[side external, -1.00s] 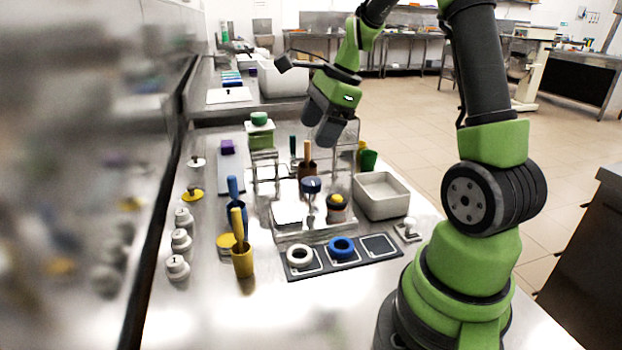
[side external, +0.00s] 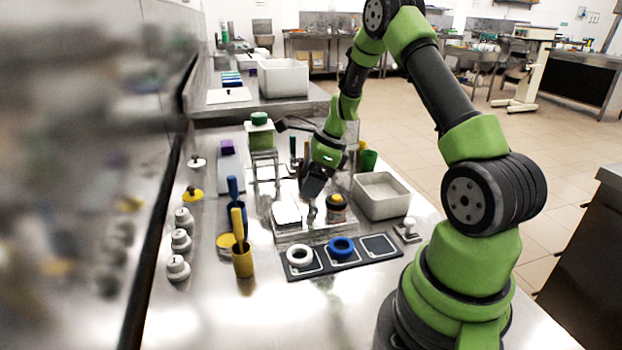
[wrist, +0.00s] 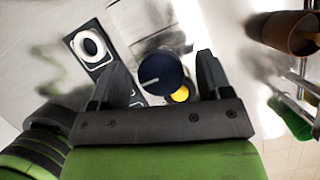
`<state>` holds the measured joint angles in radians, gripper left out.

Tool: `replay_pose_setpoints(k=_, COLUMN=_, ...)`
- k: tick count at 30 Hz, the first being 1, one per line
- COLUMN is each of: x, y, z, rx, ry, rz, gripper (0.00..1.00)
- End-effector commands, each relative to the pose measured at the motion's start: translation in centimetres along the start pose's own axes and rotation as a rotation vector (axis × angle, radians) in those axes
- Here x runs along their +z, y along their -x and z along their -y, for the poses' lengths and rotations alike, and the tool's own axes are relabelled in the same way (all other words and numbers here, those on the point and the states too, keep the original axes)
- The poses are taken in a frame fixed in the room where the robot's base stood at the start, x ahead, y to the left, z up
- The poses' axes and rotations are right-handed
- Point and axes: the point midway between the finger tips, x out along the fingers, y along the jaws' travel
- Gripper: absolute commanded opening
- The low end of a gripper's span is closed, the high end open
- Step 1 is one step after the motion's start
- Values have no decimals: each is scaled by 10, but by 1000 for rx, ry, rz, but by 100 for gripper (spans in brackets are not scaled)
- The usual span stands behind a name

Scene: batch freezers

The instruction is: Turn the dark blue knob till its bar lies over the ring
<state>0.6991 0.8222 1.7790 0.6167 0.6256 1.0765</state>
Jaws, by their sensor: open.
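The dark blue knob (wrist: 164,68) is round and shows in the wrist view with a pale bar line near its lower left edge, pointing left and slightly down. My gripper (wrist: 162,62) is open, with one finger on each side of the knob; I cannot tell whether they touch it. In the side view my gripper (side external: 313,190) points down over the knob's place and hides it. No ring mark around the knob is discernible.
A white bin (side external: 380,197) is farther right. The dark tray (side external: 318,268) lies in front. Blue and yellow cups (side external: 243,263) with handles stand left. Bare steel lies at the front.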

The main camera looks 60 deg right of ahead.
Motion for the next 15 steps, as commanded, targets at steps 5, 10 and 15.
replay_pose_setpoints(k=5, x=0, y=-2, z=0, rx=-1, ry=2, rz=0, gripper=72)
replay_pose_setpoints(k=10, x=0, y=-1, z=0, rx=-1, ry=2, rz=0, gripper=56)
replay_pose_setpoints(k=15, x=0, y=-1, z=0, rx=-1, ry=2, rz=0, gripper=22)
